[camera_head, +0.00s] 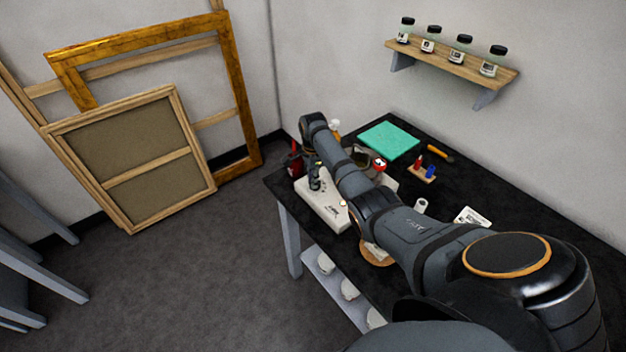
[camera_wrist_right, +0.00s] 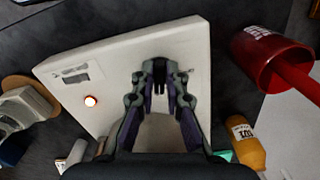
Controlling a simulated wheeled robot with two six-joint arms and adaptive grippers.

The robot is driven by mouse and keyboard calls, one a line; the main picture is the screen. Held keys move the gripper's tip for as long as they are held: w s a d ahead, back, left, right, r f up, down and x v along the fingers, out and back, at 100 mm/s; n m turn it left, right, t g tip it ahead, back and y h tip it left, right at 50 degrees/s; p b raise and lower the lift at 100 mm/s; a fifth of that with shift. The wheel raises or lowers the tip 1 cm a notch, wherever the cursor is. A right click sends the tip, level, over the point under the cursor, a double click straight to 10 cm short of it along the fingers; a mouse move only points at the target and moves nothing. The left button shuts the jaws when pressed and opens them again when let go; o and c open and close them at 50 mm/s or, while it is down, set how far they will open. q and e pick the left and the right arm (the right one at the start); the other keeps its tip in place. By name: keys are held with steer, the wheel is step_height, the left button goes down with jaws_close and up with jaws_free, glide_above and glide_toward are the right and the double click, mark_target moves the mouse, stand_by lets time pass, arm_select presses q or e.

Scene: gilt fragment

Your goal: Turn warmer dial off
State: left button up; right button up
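The warmer is a white box (camera_head: 325,208) at the table's left end, and it fills the middle of the right wrist view (camera_wrist_right: 110,62). I cannot tell whether that is the dial or part of the fingers. The dial is not clearly visible. My left gripper is out of view.
A red container (camera_wrist_right: 270,58) and an orange bottle (camera_wrist_right: 245,141) stand near the warmer. On the black table (camera_head: 520,240) lie a teal mat (camera_head: 389,140) and a wooden block with red and blue pieces (camera_head: 422,173). A jar shelf (camera_head: 455,66) hangs above.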

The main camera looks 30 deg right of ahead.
jaws_close()
steer(key=shift+r, duration=0.1)
steer(key=n+p, duration=0.2)
steer(key=n, duration=0.1)
steer(key=shift+s+r+p, duration=0.1)
steer(key=shift+r+p, duration=0.05)
steer(key=shift+p, duration=0.15)
steer(key=n+p, duration=0.1)
steer(key=n, duration=0.2)
steer(key=n+p, duration=0.1)
steer(key=n, duration=0.1)
steer(key=shift+s+n, duration=0.1)
steer(key=shift+n, duration=0.3)
steer(key=n+p, duration=0.1)
steer(key=n, duration=0.3)
steer(key=shift+s+d, duration=0.1)
steer(key=shift+d, duration=0.1)
steer(key=shift+d+n+p, duration=0.15)
steer(key=shift+n+p, duration=0.25)
steer(key=shift+n, duration=2.1)
